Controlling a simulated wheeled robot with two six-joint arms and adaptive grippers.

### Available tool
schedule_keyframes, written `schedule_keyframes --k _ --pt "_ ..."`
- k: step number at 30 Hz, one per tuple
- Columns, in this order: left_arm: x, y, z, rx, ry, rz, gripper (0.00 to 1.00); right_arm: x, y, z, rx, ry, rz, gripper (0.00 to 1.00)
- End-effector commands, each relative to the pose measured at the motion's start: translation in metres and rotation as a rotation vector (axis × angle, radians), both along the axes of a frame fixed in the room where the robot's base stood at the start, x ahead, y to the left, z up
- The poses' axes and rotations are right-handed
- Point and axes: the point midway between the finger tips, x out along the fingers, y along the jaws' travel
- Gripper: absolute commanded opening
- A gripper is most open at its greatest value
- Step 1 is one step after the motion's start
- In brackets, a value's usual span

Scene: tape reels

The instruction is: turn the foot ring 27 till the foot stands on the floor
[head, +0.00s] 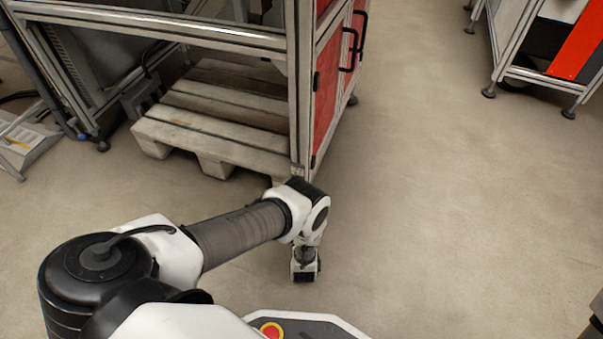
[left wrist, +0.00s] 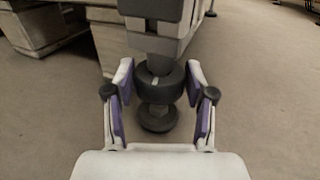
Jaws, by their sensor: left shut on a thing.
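The foot ring (left wrist: 160,88) is a thick dark ring with a small light mark, on a post under the grey machine frame in the left wrist view. My left gripper (left wrist: 159,80) is shut on it, a pale finger with purple inner pads at each side. Below the ring is the round dark foot disc (left wrist: 158,122), close over the floor (left wrist: 255,110); I cannot tell whether it touches. In the head view my left arm reaches to the frame's near corner post (head: 301,130), and the ring and foot are hidden there. My right gripper is not in view.
A wooden pallet (head: 215,148) lies under the frame, left of the corner post. Red door panels (head: 328,85) with black handles line the frame's right side. Another machine (head: 530,77) on feet stands at the upper right. The floor between is clear.

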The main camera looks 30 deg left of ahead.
Motion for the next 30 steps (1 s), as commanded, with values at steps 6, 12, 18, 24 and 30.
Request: schedule_keyframes --k 6,12,18,24,30 --pt "-0.0004 0.0045 0.0032 0.001 0.0 -0.169 0.2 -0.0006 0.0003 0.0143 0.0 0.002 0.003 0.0" --pt "-0.0002 0.0034 0.0007 0.0 -0.001 -0.214 0.2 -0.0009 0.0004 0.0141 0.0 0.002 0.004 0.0" --pt "0.0 0.0033 0.0008 -0.001 -0.003 -0.213 0.65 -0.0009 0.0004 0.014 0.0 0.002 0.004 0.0" --pt "-0.0004 0.003 0.0005 0.0 -0.001 -0.213 0.8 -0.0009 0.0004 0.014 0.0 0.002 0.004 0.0" --pt "-0.0035 0.0015 -0.0001 -0.001 0.001 -0.213 0.8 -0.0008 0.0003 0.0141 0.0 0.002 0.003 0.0"
